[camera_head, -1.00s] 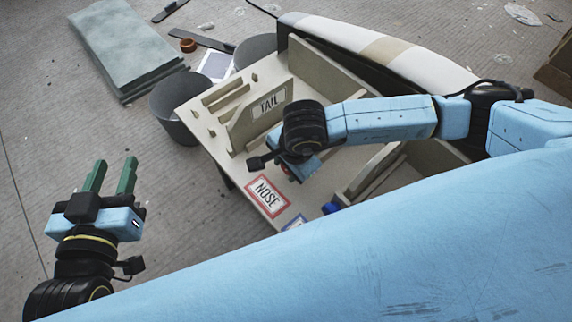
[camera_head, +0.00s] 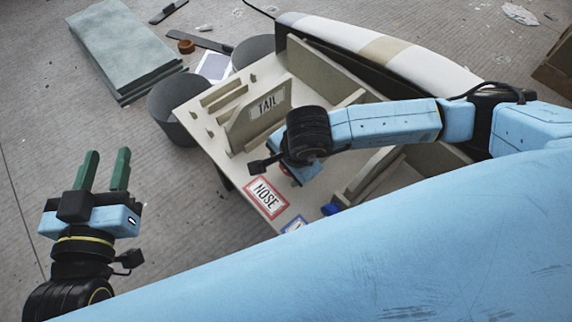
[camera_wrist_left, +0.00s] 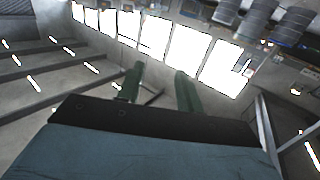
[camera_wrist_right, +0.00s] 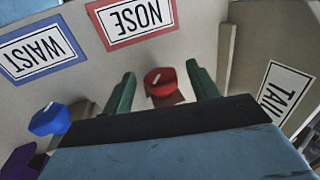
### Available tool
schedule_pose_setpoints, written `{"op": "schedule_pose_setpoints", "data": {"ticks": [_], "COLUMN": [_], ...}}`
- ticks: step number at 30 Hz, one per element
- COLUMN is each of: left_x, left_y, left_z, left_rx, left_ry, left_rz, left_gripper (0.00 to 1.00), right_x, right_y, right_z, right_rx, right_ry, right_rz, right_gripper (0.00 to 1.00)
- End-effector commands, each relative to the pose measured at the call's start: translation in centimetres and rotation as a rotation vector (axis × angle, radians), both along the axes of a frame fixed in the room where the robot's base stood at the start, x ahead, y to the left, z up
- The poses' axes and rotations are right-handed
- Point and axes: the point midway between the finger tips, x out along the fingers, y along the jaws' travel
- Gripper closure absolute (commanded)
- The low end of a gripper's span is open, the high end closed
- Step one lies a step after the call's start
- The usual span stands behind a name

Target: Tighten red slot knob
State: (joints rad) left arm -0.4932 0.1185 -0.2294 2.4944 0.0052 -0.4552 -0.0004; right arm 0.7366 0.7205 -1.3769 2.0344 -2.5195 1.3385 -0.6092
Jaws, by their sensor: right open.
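The red knob (camera_wrist_right: 160,82), with a pale slot line on top, stands on the beige board just below the NOSE label (camera_wrist_right: 134,16) in the right wrist view. My right gripper (camera_wrist_right: 160,85) is open, with one green finger on each side of the red knob; I cannot tell if they touch it. In the head view my right wrist hides most of the red knob. My left gripper (camera_head: 105,168) is open and empty over the floor at the left. Its fingers also show in the left wrist view (camera_wrist_left: 158,88), pointing at windows.
A blue knob (camera_wrist_right: 50,119) stands near the WAIST label (camera_wrist_right: 42,47), left of the red one in the right wrist view. The upright TAIL panel (camera_head: 262,110) stands close to my right wrist. Dark bins (camera_head: 174,112) stand behind the table (camera_head: 228,172).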

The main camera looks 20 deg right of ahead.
Motion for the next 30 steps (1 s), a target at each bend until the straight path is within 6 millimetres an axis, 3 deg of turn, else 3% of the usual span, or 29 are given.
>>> {"op": "schedule_pose_setpoints", "data": {"ticks": [6, 14, 23, 30], "left_x": [0.0, -0.9, -3.5, -6.8], "left_y": [0.0, 1.0, 2.7, 4.4], "left_z": [-0.1, -3.7, -8.3, -11.2], "left_rx": [0.003, 0.065, 0.149, 0.210], "left_ry": [0.013, 0.230, 0.540, 0.789], "left_rz": [0.000, 0.017, 0.042, 0.063], "left_gripper": [0.64, 0.64, 0.64, 0.64], "right_x": [0.0, -0.6, -1.5, -2.3], "right_y": [0.0, -0.2, -0.5, -0.8], "right_z": [0.3, 2.5, 5.8, 8.6], "right_rx": [0.000, 0.000, 0.001, 0.000], "right_ry": [0.000, -0.001, -0.002, -0.001], "right_rz": [0.000, 0.000, 0.001, 0.000], "right_gripper": [0.41, 0.41, 0.41, 0.41]}}
